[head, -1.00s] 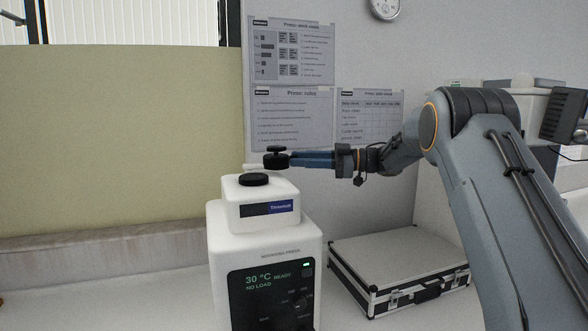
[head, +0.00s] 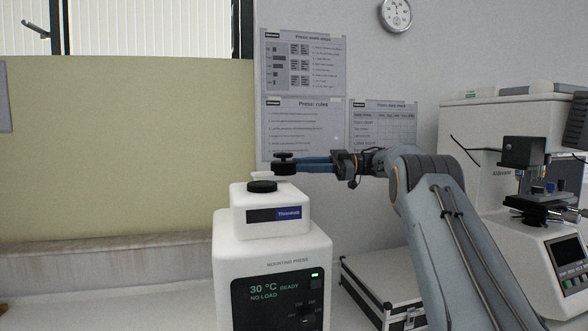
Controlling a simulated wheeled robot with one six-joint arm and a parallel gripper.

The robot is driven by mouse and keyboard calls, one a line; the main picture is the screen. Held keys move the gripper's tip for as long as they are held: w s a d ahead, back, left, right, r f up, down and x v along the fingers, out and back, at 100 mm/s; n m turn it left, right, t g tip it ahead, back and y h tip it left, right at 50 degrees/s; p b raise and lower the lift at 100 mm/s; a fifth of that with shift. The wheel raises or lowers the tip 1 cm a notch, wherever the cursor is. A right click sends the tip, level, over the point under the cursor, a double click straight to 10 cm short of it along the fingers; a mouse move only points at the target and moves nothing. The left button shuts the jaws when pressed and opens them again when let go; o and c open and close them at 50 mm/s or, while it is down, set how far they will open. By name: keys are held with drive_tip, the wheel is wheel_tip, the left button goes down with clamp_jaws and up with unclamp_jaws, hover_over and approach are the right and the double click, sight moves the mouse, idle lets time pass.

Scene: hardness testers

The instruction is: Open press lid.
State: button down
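The white mounting press (head: 225,262) stands on the bench, left of centre, its display lit. A round black disc (head: 262,186) lies on top of its upper housing. A black lid with a knob (head: 284,167) stands above and behind the disc, to its right, near a pale bracket (head: 265,175) at the back of the housing. The lid is clear of the disc. My gripper (head: 302,165) reaches in from the right, its blue fingers level and their tips at the lid's right side. The fingers show side-on, so their gap and any grip are hidden.
A silver and black case (head: 365,295) lies right of the press, partly behind my arm. A white tester with a black stage (head: 545,205) stands at the far right. Posters (head: 305,75) hang on the wall behind.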

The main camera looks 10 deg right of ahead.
drive_tip(key=shift+a+f, duration=0.25)
drive_tip(key=shift+a, duration=0.1)
drive_tip(key=c, duration=1.7)
unclamp_jaws()
drive_tip(key=shift+s, duration=0.1)
drive_tip(key=shift+d, duration=0.15)
drive_tip(key=shift+s+d+r+b, duration=0.15)
drive_tip(key=shift+d+b, duration=0.35)
drive_tip(key=shift+d, duration=1.55)
drive_tip(key=shift+s+d+b, duration=0.2)
drive_tip(key=shift+d+b, duration=0.3)
drive_tip(key=shift+d, duration=1.55)
